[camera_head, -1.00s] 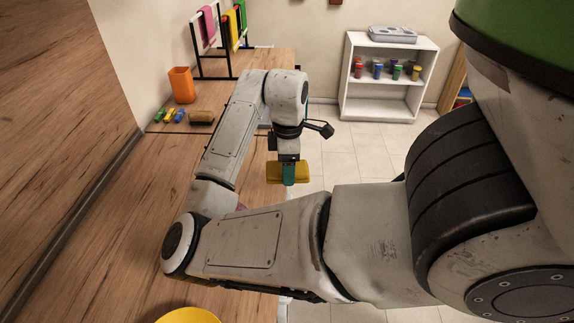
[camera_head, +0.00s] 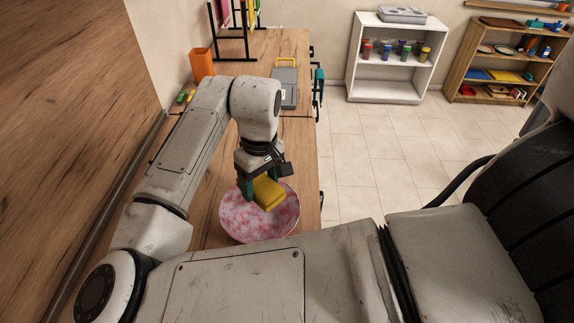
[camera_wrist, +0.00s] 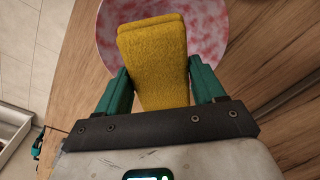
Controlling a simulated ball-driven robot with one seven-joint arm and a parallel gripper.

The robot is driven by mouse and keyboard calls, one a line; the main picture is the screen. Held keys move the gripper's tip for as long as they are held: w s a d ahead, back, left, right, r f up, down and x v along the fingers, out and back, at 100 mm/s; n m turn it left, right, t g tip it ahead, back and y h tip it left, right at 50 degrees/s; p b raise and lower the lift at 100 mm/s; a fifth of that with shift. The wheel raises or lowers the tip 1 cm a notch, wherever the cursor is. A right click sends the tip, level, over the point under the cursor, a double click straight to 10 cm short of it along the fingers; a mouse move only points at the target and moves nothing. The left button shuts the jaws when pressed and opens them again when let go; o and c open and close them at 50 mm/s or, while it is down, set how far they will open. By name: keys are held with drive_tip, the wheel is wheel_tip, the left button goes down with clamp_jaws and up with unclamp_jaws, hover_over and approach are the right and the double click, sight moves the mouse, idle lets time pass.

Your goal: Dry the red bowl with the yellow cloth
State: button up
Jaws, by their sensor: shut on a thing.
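The yellow cloth (camera_head: 269,192), a folded pad, is held between the green fingers of my gripper (camera_head: 257,190). In the wrist view the cloth (camera_wrist: 152,50) fills the space between the fingertips (camera_wrist: 158,80). The red bowl (camera_head: 233,222) is mottled red and white and stands upright on the wooden counter (camera_head: 213,180). The cloth is over the bowl's opening and hides part of its inside. In the wrist view the bowl (camera_wrist: 207,35) lies behind the cloth. I cannot tell whether the cloth touches it.
A grey case with a yellow handle (camera_head: 285,88) lies farther back on the counter. An orange cup (camera_head: 202,65) and a black rack (camera_head: 232,45) stand at the back left. A white shelf (camera_head: 390,62) and a wooden shelf (camera_head: 497,62) stand across open tiled floor.

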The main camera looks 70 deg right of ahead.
drive_tip(key=shift+w+a+f+m, duration=0.2)
drive_tip(key=shift+a+m, duration=0.1)
drive_tip(key=shift+a, duration=0.2)
wheel_tip(320, 180, down, 4)
drive_tip(key=b, duration=0.4)
drive_tip(key=shift+r, duration=0.25)
drive_tip(key=shift+f, duration=0.15)
drive_tip(key=shift+f, duration=0.35)
drive_tip(key=shift+f+b, duration=1.4)
drive_tip(key=shift+f, duration=0.95)
drive_tip(key=shift+a, duration=0.1)
drive_tip(key=shift+w+a, duration=0.15)
drive_tip(key=shift+a, duration=0.15)
drive_tip(key=shift+s+d+f+p, duration=0.1)
drive_tip(key=shift+s+d+p, duration=0.1)
drive_tip(key=shift+d+p, duration=0.2)
drive_tip(key=shift+s+d+p, duration=0.2)
drive_tip(key=shift+d+p, duration=0.05)
drive_tip(key=shift+d, duration=0.25)
